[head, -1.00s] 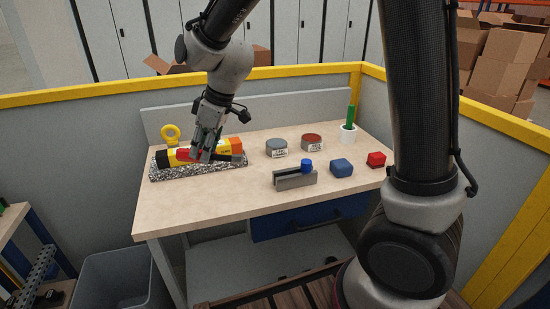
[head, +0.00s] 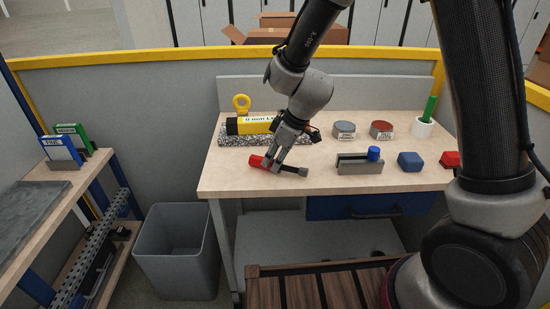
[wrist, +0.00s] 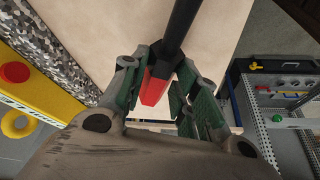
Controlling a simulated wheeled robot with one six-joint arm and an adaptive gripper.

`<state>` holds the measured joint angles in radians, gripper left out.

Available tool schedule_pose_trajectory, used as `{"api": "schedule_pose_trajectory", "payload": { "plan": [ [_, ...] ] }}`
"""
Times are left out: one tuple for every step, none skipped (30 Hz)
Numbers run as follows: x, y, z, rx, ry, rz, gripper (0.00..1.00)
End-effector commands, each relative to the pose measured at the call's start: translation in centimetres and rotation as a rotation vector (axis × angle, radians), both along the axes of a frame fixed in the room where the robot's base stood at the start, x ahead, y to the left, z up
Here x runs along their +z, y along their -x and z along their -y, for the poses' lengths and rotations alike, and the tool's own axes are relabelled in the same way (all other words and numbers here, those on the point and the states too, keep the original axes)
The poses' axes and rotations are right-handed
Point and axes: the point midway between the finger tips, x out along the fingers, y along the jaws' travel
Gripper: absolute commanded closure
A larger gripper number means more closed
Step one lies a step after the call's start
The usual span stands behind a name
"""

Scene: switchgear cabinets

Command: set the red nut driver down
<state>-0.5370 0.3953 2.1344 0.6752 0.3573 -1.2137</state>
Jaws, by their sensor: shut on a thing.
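The red nut driver (head: 257,162) has a red handle and a dark shaft. My gripper (head: 275,164) is shut on it, low over the front left part of the wooden tabletop (head: 225,178). The driver lies roughly level, with its shaft pointing right. I cannot tell whether it touches the tabletop. In the wrist view the red handle (wrist: 153,90) sits between the green-padded fingers of my gripper (wrist: 165,92), and the shaft runs up over the tabletop (wrist: 120,30). The fingers hide part of the driver.
Behind the driver is a speckled block (head: 232,140) bearing a yellow tool (head: 255,125). To the right are a grey holder (head: 358,168) with a blue-capped item, two round tins (head: 344,130), a blue block (head: 410,161) and a red block (head: 451,159). A grey bin (head: 178,250) stands left.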

Motion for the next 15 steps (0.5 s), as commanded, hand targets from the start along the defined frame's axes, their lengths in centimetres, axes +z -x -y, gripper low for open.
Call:
{"api": "schedule_pose_trajectory", "payload": {
  "plan": [
    [0.00,0.00,-0.01,0.000,0.000,0.000,0.97],
    [-0.05,0.00,-0.01,0.000,0.000,0.000,0.97],
    [-0.17,0.00,-0.01,0.000,0.000,0.000,0.97],
    [-0.27,0.00,0.00,0.000,0.001,0.000,0.97],
    [-0.27,0.00,0.01,0.000,0.001,0.000,0.66],
    [-0.25,0.00,0.00,0.001,0.000,0.000,0.59],
    [-0.25,0.00,0.00,0.000,0.000,0.000,0.54],
    [-0.25,0.00,0.00,0.000,0.000,0.000,0.48],
    [-0.24,0.00,0.00,0.000,0.000,0.000,0.48],
    [-0.24,0.00,0.00,0.000,0.000,0.000,0.48],
    [-0.24,0.00,0.00,0.000,0.000,0.000,0.48],
    [-0.23,0.00,-0.01,0.000,0.000,0.000,0.48],
    [-0.23,0.00,-0.01,0.000,0.000,0.000,0.48],
    [-0.22,0.00,-0.01,0.000,0.000,0.000,0.48],
    [-0.22,0.01,-0.01,0.000,0.000,0.000,0.48]
  ]
}}
